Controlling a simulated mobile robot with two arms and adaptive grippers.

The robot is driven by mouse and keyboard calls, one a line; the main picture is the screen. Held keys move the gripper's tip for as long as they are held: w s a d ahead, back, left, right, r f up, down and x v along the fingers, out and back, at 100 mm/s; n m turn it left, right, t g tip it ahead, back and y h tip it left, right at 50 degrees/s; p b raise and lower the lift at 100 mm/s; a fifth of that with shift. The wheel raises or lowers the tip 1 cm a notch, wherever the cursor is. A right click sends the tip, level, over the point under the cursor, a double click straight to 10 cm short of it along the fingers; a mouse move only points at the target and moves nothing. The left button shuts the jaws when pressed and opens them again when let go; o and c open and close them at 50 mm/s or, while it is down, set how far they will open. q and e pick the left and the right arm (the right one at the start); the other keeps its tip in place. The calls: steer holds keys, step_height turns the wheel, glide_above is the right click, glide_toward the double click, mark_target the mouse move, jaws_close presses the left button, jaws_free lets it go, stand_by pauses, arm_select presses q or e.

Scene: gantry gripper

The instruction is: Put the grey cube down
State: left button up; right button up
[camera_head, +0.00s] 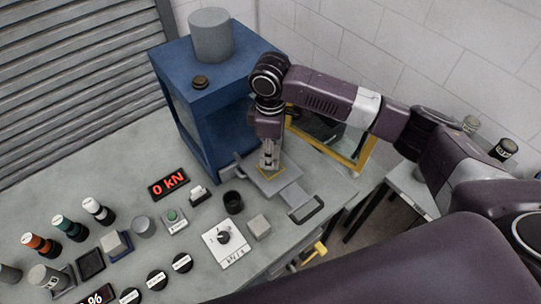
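My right gripper (268,155) points down over a grey plate with a yellow-edged square (293,190) in front of the blue machine. Its fingers are small and pale here, and I cannot tell whether they are open or shut, or whether anything is between them. A pale grey cube (259,227) stands on the bench, apart from the gripper, to the right of the white dial panel. Another small grey block (112,241) sits at the left on a dark blue base. My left gripper is not in view.
The blue machine (205,125) stands close behind the gripper, with a grey cylinder (211,36) on top. A black cup (233,202), a dial panel (226,244) and a red "0 kN" display (169,184) are on the bench (110,180). Several bottles stand at left.

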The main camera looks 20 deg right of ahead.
steer(key=shift+f, duration=1.3)
steer(key=o, duration=1.4)
steer(key=shift+f, duration=0.15)
step_height(320, 180, up, 12)
steer(key=b, duration=0.3)
steer(key=shift+r, duration=0.2)
